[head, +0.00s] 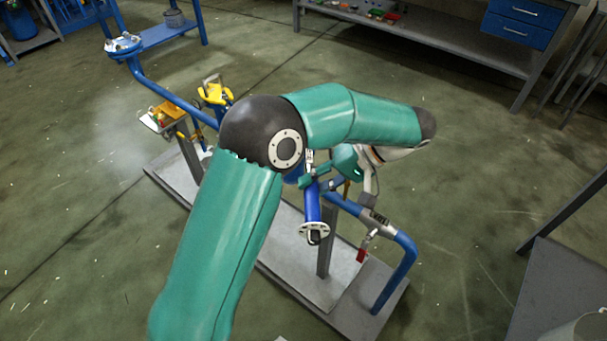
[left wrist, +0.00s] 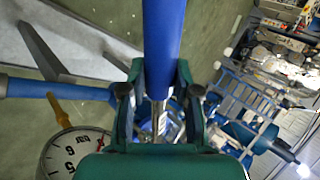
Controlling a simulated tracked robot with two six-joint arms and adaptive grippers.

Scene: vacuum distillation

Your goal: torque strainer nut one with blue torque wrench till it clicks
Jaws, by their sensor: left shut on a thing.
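My left gripper (left wrist: 160,95) has green fingers shut around a blue bar with a bright metal shaft, which looks like the blue torque wrench (left wrist: 162,45). In the head view my left gripper (head: 328,178) is small and partly hidden by my arm, beside the blue pipework. A blue branch with a pale bolted flange (head: 314,230), which looks like the strainer, points toward me just below the gripper. The single nuts are too small to tell apart, and I cannot see whether the wrench sits on one. My right gripper is not in view.
The pipe skid's grey base plate (head: 290,262) stands on the floor. A blue pipe (head: 400,275) with a red-handled valve (head: 361,255) is to the right. Yellow fittings (head: 214,93) are at the left. A dial gauge (left wrist: 75,155) is close to the gripper. Open floor lies around.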

